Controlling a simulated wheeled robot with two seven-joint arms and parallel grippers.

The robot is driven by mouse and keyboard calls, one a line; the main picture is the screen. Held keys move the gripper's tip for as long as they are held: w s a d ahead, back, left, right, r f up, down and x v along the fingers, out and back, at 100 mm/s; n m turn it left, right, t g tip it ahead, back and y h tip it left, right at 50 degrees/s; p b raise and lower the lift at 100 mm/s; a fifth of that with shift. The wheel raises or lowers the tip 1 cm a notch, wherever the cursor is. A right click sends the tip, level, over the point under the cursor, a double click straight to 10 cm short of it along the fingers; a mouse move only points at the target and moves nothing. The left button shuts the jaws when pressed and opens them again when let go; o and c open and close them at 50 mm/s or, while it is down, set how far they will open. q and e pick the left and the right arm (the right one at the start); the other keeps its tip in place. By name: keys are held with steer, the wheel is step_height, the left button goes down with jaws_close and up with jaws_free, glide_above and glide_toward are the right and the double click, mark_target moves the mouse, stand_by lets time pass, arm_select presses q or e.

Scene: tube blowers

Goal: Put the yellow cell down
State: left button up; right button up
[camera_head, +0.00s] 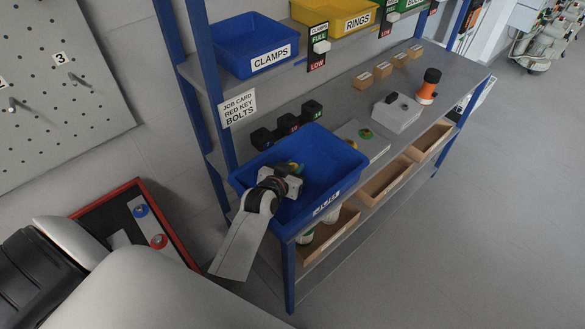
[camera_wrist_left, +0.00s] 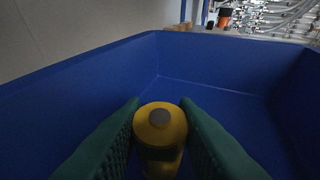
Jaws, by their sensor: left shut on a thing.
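The yellow cell (camera_wrist_left: 162,128) is a yellow cylinder with a grey round spot on top. It stands between the green fingers of my left gripper (camera_wrist_left: 162,140), which is shut on it. In the head view, my left gripper (camera_head: 292,168) is over the left part of a large blue bin (camera_head: 335,172), and only a small bit of yellow shows there. In the left wrist view, the blue bin's walls (camera_wrist_left: 225,62) surround the cell and its floor looks bare. The cell's lower end is hidden, so I cannot tell whether it touches the floor. My right gripper is out of view.
The bin stands at the near end of a grey shelf. Black blocks (camera_head: 287,123) are behind it, and a pale plate (camera_head: 362,140) with a green and yellow piece is to its right. Wooden trays (camera_head: 385,182) sit below. A blue CLAMPS bin (camera_head: 248,45) is above.

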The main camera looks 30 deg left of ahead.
arm_select(q)
steer(key=shift+s+f, duration=0.2)
steer(key=shift+f, duration=0.4)
steer(key=o, duration=1)
steer(key=shift+s+d+f, duration=0.1)
steer(key=shift+d+f, duration=0.05)
steer(key=shift+f, duration=0.05)
steer(key=shift+o, duration=0.2)
steer(key=shift+r, duration=0.65)
steer(key=v, duration=1)
steer(key=shift+r, duration=0.25)
steer(key=shift+s+r, duration=0.4)
steer(key=shift+s, duration=0.2)
